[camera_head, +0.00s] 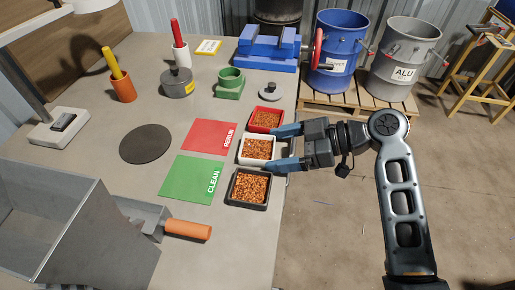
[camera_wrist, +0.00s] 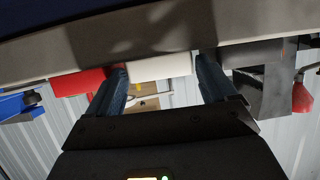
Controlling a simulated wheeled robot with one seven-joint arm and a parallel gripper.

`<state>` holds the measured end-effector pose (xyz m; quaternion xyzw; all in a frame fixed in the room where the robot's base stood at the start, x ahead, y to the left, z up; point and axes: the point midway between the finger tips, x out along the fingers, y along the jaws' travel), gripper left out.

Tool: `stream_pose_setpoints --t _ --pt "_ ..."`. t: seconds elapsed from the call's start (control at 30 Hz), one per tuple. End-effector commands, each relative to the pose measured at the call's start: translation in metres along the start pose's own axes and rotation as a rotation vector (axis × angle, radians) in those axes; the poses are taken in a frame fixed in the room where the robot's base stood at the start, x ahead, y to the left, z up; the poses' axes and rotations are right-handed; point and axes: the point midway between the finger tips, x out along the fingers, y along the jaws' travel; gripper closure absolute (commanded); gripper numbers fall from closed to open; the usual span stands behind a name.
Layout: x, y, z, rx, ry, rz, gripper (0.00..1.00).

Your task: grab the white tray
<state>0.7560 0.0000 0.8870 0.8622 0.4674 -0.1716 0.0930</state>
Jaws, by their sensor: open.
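The white tray (camera_head: 254,162) holds copper-coloured granules and sits at the table's right edge, between a red tray (camera_head: 280,113) and a black tray (camera_head: 247,204). My gripper (camera_head: 268,150) is open at the white tray's right side, with one blue finger toward the red tray and the other toward the black tray. In the wrist view the white tray (camera_wrist: 160,66) shows as a pale wall between the two fingertips (camera_wrist: 162,68). A gap seems to remain on each side; contact cannot be told. The fingers partly cover the gaps between trays.
Red (camera_head: 209,137) and green (camera_head: 192,179) mats lie left of the trays. A metal bin (camera_head: 85,240) and orange-handled scoop (camera_head: 187,230) are front left. Drums stand beyond the table.

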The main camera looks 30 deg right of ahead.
Motion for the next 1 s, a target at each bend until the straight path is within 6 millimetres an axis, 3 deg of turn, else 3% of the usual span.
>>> stream_pose_setpoints --t 0.1,0.53,0.83,1.0 --pt "0.000 0.000 0.000 0.000 0.000 0.000 0.16" --pt "-0.001 0.000 0.000 0.000 0.001 0.001 0.56" --pt "-0.002 0.000 -0.003 -0.001 0.001 0.001 0.56" --pt "-0.007 0.001 -0.015 -0.003 0.002 0.002 0.56"
